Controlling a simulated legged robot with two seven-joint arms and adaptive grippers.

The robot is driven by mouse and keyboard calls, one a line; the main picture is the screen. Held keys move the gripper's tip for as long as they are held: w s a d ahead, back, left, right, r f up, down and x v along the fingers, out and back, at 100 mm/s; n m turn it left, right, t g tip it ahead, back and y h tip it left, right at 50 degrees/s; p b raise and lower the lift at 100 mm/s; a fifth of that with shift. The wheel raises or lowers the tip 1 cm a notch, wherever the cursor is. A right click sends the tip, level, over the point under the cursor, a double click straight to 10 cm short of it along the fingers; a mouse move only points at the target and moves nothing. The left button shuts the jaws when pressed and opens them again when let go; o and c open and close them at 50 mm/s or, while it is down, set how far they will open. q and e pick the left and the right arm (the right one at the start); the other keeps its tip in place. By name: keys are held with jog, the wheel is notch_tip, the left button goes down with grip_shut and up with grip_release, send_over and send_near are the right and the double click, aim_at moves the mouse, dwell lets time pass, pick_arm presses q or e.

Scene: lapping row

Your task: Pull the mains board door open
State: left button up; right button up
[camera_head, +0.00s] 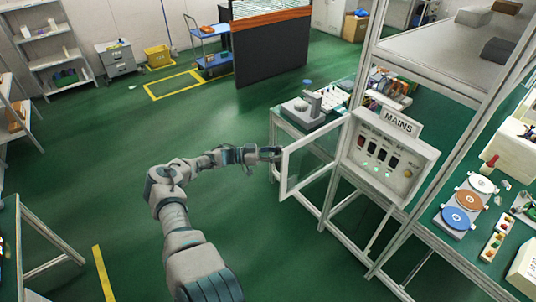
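The mains board (385,155) is a pale box under a "MAINS" sign, right of centre, on a metal frame. Its front has a row of dark switches, a red one and green lights. Its door (292,172), a clear pane in a pale frame, stands swung open to the left of the box, leaving the front uncovered. My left arm comes in from the bottom, left of centre. My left gripper (271,154) is at the door's outer upper edge; I cannot tell whether it grips or only touches it. My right gripper is out of view.
A bench (445,240) with coloured discs stands at the right, below a grey shelf (440,55). A small bench with instruments (307,107) stands behind the door. A blue trolley (212,62) and a dark panel (270,50) are farther back.

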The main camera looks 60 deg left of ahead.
pick_arm(q)
jog(key=v, duration=1.1)
jog(key=shift+s+a, duration=0.3)
jog(key=shift+a, duration=0.05)
jog(key=shift+f, duration=0.15)
